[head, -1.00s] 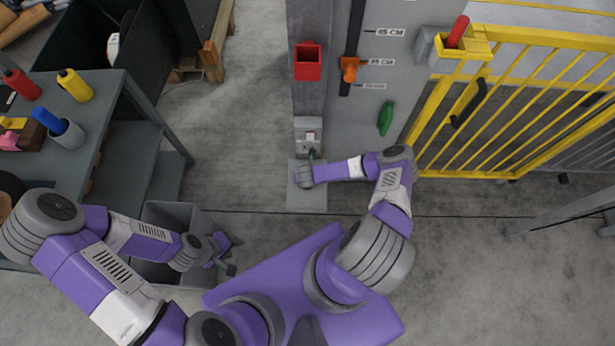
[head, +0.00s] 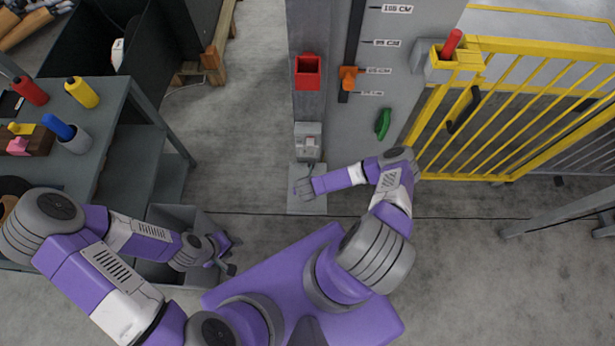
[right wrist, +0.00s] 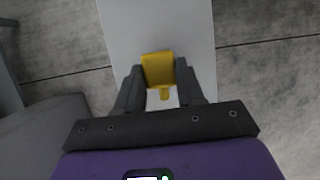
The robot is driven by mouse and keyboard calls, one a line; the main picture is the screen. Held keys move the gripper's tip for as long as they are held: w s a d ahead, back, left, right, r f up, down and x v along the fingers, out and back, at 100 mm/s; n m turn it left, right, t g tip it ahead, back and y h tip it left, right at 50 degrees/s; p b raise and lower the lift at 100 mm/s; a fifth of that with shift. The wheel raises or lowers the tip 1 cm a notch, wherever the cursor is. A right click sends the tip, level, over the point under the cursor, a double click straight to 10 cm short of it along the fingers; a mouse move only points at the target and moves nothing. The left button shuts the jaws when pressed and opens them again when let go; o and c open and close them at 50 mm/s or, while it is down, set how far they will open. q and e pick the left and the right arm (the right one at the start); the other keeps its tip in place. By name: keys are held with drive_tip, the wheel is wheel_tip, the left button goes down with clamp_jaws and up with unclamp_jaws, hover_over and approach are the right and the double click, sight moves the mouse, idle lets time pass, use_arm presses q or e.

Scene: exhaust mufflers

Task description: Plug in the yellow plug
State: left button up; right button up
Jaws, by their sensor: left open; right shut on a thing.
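The yellow plug (right wrist: 158,70) shows in the right wrist view between the two fingers of my right gripper (right wrist: 160,85). The gripper is shut on it. In the head view my right gripper (head: 310,172) is in front of the post's foot, just below a grey socket box (head: 308,140). The plug cannot be made out there, and I cannot tell whether anything touches the box. My left gripper (head: 232,254) is open and empty, over the grey bin at the lower left.
A grey post (head: 309,105) carries a red holder (head: 308,72). A panel (head: 408,80) with an orange slider and green handle stands beside it. A yellow gate (head: 530,110) is at the right. A workbench (head: 110,95) with bottles stands left, above the grey bin (head: 160,213).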

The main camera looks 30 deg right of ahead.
drive_tip(key=s+a+p, duration=0.3)
drive_tip(key=s+a, duration=0.4)
drive_tip(key=s, duration=0.4)
drive_tip(key=shift+s+a, duration=0.15)
drive_tip(key=shift+s, duration=0.2)
drive_tip(key=shift+w, duration=0.1)
